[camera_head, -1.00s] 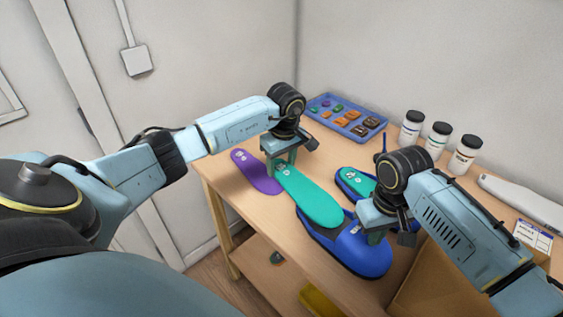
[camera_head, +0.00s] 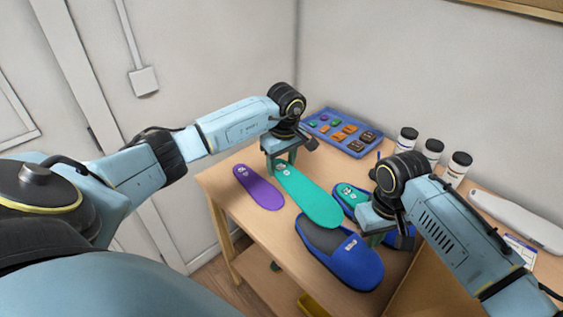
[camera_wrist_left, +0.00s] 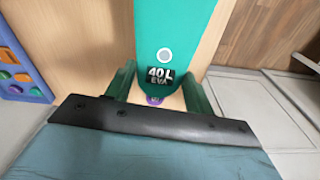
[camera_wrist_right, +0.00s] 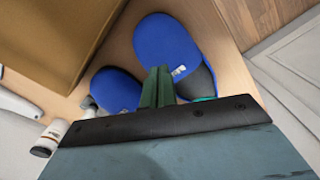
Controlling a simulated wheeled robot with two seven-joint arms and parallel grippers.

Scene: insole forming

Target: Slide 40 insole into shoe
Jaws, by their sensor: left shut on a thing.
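A teal insole marked 40 L EVA (camera_wrist_left: 175,45) is held at its marked end by my left gripper (camera_wrist_left: 158,85); the head view shows the insole (camera_head: 310,195) slanting toward the near blue shoe. Its free front end overlaps the back edge of that shoe (camera_head: 355,268) in the picture; I cannot tell whether they touch. The shoe's dark opening looks empty. My right gripper (camera_wrist_right: 157,85) has its fingers together with nothing seen between them, beside the near shoe (camera_wrist_right: 165,45). A second blue shoe (camera_wrist_right: 115,90) lies partly behind the right gripper.
A teal insole (camera_head: 346,196) shows at the second shoe. A purple insole (camera_head: 258,188) lies on the wooden table (camera_head: 270,225) at left. A blue tray (camera_head: 342,133) of small blocks and several white bottles (camera_head: 433,150) stand behind. A cardboard-coloured panel (camera_wrist_right: 55,40) is near the right gripper.

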